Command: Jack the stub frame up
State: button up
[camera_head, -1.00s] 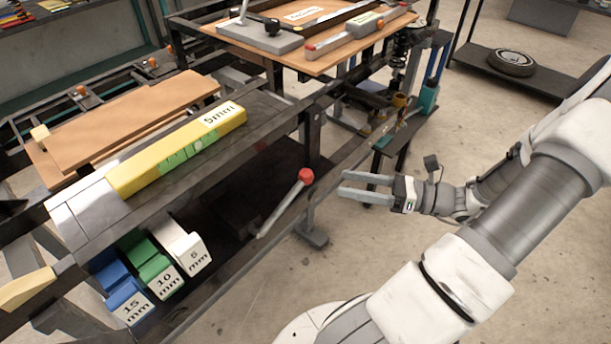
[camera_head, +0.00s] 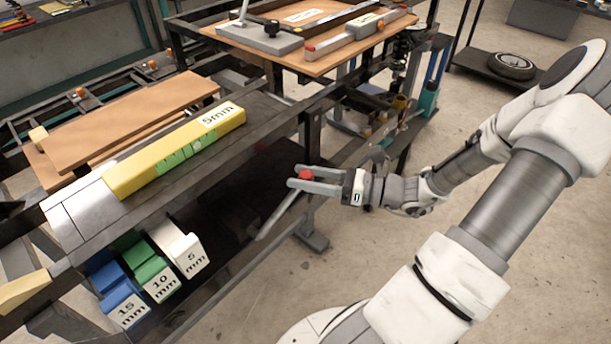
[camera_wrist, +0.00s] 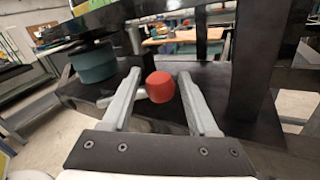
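A grey lever with a red knob (camera_head: 305,174) sticks up at a slant from the dark lower shelf of the frame. My gripper (camera_head: 306,180) is open, with one finger on each side of the red knob in the head view. In the wrist view the red knob (camera_wrist: 161,87) sits between the two grey fingers (camera_wrist: 158,105), near their tips, with a visible gap to the right finger. The left finger is close to the lever; I cannot tell if it touches. The dark stub frame (camera_head: 270,150) stands around the lever. The jack body is not clearly seen.
Blue, green and white blocks marked 15, 10 and 5 mm (camera_head: 158,279) sit on the lower shelf. A yellow 5mm bar (camera_head: 175,155) lies above. A dark frame rail runs just above the knob, and a post stands nearby.

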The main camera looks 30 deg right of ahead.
grip_shut()
jog(key=shift+d+f, duration=0.1)
jog(key=shift+d, duration=0.05)
dwell(1.0)
